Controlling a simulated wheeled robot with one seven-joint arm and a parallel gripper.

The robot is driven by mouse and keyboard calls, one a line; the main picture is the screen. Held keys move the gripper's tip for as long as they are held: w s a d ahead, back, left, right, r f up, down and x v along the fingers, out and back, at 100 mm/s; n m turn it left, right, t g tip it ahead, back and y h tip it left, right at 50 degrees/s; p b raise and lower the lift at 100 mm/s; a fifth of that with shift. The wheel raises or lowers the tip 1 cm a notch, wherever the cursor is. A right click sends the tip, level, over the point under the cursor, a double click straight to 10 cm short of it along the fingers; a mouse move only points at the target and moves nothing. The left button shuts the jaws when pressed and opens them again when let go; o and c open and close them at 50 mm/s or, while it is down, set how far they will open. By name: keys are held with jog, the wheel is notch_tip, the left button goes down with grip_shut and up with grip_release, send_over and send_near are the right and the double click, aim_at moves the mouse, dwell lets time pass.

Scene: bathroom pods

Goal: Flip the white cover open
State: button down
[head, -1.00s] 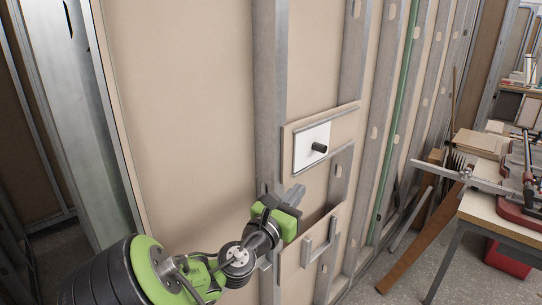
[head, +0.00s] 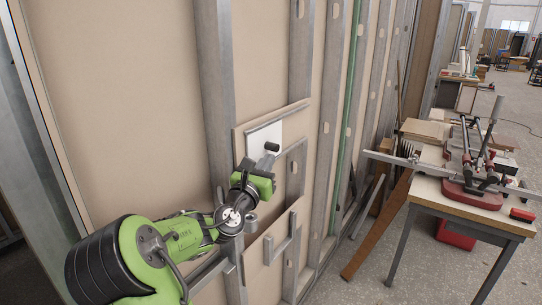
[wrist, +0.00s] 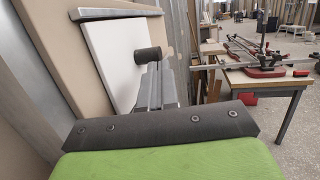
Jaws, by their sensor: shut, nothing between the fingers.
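The white cover (head: 264,137) is a flat square panel on the framed wall, with a short dark cylindrical knob (head: 271,147) standing out from it. In the wrist view the white cover (wrist: 112,58) is at upper left, and the dark knob (wrist: 147,56) is just beyond the fingertips. My gripper (head: 264,164) is shut and empty, right in front of the cover's lower part. In the wrist view my gripper (wrist: 153,85) points toward the knob; I cannot tell whether it touches. The cover looks flat against the wall, its lower part hidden by my gripper.
Metal studs (head: 218,90) and a wooden frame around the cover stand out from the wall. A workbench (head: 455,205) with clamps and a long metal bar stands at right. A brown plank (head: 378,235) leans near the wall. Open floor lies at far right.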

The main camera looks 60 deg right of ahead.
aim_at(272, 147)
jog(key=shift+d+r, duration=0.15)
jog(key=shift+d, duration=0.6)
jog(key=shift+d+r, duration=0.1)
jog(key=shift+d, duration=0.6)
